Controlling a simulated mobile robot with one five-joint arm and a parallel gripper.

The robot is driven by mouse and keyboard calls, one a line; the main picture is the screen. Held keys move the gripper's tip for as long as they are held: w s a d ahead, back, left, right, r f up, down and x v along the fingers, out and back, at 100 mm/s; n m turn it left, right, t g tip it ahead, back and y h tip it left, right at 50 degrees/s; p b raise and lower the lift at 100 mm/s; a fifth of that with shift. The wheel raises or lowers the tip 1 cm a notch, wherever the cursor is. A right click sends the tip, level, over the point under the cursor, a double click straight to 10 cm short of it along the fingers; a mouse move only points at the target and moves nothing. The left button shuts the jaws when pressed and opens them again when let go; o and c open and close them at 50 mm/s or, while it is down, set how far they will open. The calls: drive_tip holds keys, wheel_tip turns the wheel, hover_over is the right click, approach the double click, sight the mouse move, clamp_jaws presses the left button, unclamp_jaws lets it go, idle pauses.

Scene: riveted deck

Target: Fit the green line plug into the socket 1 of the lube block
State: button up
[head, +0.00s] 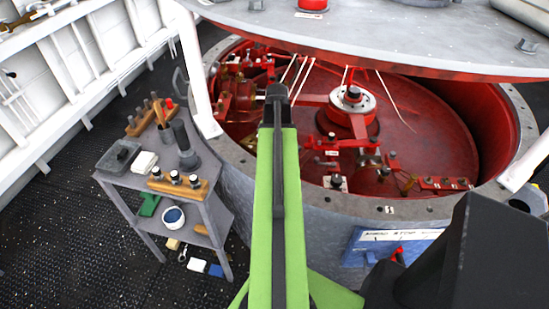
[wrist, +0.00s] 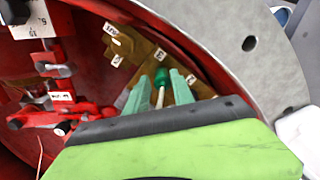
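In the wrist view my gripper (wrist: 161,80) has its two green fingers on either side of the green line plug (wrist: 162,76), closely flanking its green head. A pale stem shows below the head, between the fingers. The brass lube block (wrist: 128,44) lies just beyond the fingertips, against the red drum wall, with small white number tags. I cannot tell which socket the plug faces. In the head view my green arm reaches into the red drum and its end hides the plug.
The drum's grey riveted rim (head: 243,172) circles the work area, under a raised grey lid (head: 400,35). Red brackets and a central hub (head: 352,98) stand inside. A grey tool cart (head: 150,182) is at the left. In the wrist view red fittings (wrist: 60,117) lie left of the fingers.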

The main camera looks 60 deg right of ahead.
clamp_jaws()
drive_tip(key=shift+r, duration=0.1)
drive_tip(key=shift+w+r+p, duration=0.15)
drive_tip(key=shift+r+p, duration=2.05)
drive_tip(key=shift+p, duration=0.1)
